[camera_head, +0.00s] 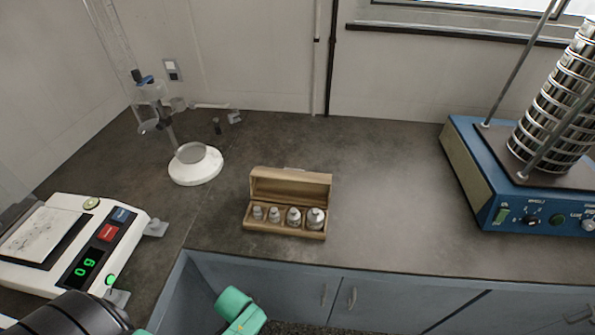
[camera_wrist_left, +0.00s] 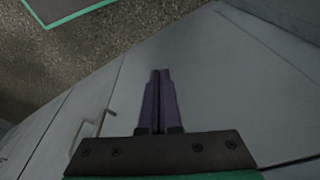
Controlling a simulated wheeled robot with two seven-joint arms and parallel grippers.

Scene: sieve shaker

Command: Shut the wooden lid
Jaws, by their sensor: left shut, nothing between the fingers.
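The wooden lid (camera_head: 290,187) stands raised at the back of a small wooden box (camera_head: 284,234) on the dark bench, so the box is open. Several metal weights (camera_head: 293,217) of rising size stand in a row inside it. In the left wrist view my left gripper (camera_wrist_left: 160,73) is shut and empty, its dark fingers together before the grey cabinet fronts. In the head view a green part of my arm shows at the bottom, below the bench's front edge and apart from the box. My right gripper is not in view.
A white balance (camera_head: 120,262) with a green display stands at the left. A burette stand with a white round base (camera_head: 196,166) is behind it. A blue sieve shaker (camera_head: 492,190) stands at the right. The bench (camera_head: 390,210) around the box is clear. Cabinet handles (camera_head: 352,297) stick out below.

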